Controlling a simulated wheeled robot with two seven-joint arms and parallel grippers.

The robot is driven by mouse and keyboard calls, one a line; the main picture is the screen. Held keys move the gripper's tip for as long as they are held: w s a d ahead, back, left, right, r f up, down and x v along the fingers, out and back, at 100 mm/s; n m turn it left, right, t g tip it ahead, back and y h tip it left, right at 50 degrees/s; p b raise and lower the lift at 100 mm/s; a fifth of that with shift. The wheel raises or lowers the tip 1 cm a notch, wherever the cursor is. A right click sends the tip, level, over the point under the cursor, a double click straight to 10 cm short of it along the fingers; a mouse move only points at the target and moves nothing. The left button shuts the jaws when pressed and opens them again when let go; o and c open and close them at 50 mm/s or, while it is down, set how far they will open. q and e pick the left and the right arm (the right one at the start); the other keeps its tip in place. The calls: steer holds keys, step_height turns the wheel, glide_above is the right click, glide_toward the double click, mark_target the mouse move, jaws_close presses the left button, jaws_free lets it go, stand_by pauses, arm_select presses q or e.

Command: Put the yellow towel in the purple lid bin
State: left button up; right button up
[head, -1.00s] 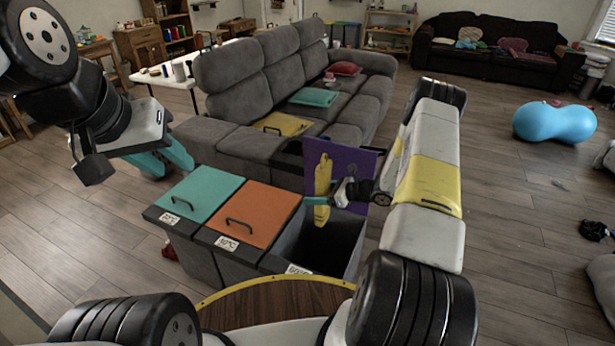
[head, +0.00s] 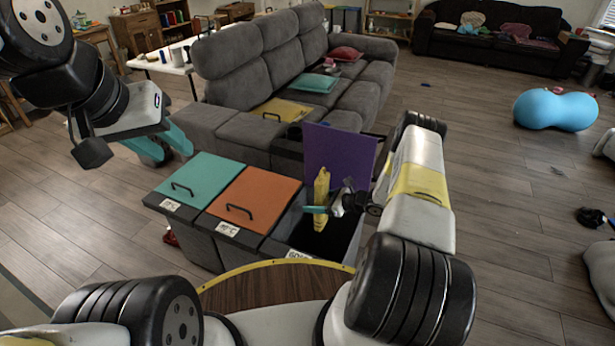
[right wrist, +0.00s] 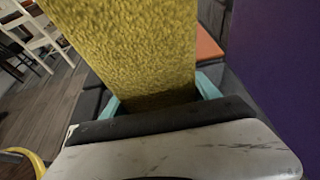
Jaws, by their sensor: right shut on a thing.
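The yellow towel (head: 321,198) hangs upright in my right gripper (head: 322,209), over the opening of the purple lid bin (head: 327,244). The bin's purple lid (head: 340,155) stands raised at the back. In the right wrist view the towel (right wrist: 135,45) fills the space between the teal fingers of my right gripper (right wrist: 160,98), which is shut on it. The purple lid (right wrist: 275,60) shows at the right there. My left gripper (head: 168,147) is in the air at the left, away from the bins; its jaw gap is not clear.
A teal-lidded bin (head: 208,172) and an orange-lidded bin (head: 270,190) stand closed, left of the open bin. A grey sofa (head: 235,75) is behind them. A blue peanut-shaped ball (head: 556,110) lies at the right. The wooden floor (head: 490,200) at right is mostly clear.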

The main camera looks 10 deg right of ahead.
steer(key=shift+f, duration=0.55)
